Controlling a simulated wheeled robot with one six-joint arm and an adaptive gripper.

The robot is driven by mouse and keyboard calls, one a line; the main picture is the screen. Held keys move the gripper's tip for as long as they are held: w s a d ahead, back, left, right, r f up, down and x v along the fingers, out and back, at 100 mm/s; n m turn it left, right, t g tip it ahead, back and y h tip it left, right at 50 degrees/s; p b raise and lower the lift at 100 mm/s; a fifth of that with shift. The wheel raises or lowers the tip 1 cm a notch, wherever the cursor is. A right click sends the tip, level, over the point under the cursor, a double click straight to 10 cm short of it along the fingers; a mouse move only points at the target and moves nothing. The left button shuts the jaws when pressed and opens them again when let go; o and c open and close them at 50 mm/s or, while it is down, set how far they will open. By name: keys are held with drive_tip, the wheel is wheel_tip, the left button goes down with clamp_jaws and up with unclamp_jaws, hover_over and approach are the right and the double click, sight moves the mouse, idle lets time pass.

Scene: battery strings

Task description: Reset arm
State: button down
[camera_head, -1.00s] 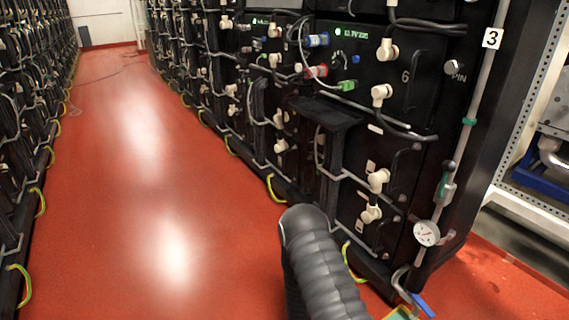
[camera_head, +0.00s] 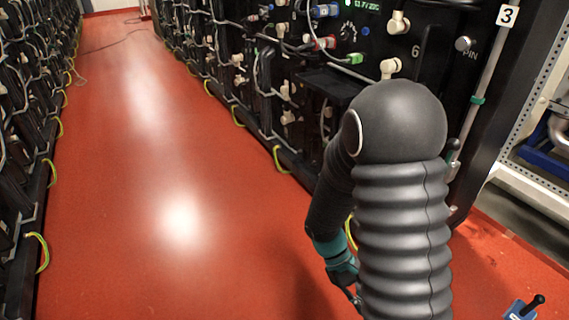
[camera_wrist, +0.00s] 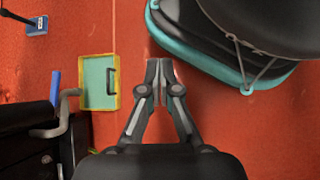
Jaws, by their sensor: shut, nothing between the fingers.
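My arm stands large in the head view, bent at a black rounded elbow, with a ribbed sleeve in front and the forearm slanting down behind it. My gripper (camera_head: 352,294) hangs low at the forearm's end, partly hidden by the sleeve. In the wrist view my gripper (camera_wrist: 161,68) is shut, fingertips together and empty, over the red floor (camera_wrist: 140,20).
Battery racks (camera_head: 300,85) line the aisle's right side, close to my arm; another row (camera_head: 25,130) stands left. The red aisle between is clear. A yellow-rimmed tray (camera_wrist: 117,82) lies left of my gripper. A blue object with a black handle (camera_head: 522,308) is at lower right.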

drive_tip(key=s+r+m+t+y+p, duration=0.1)
drive_tip(key=r+t, duration=0.3)
drive_tip(key=r, duration=0.7)
drive_tip(key=s+a+r+m+t+y+p, duration=0.1)
drive_tip(key=r+m+t+y+p, duration=0.1)
drive_tip(key=r, duration=0.9)
drive_tip(key=s+a+r+m+t+y+p, duration=0.1)
drive_tip(key=s+r+m+t+y+p, duration=0.1)
drive_tip(key=r+t, duration=0.4)
wheel_tip(320, 180, up, 5)
drive_tip(key=shift+a+m+y+p, duration=0.25)
drive_tip(key=shift+m+y+p, duration=0.05)
drive_tip(key=shift+p, duration=0.15)
drive_tip(key=shift+d, duration=0.1)
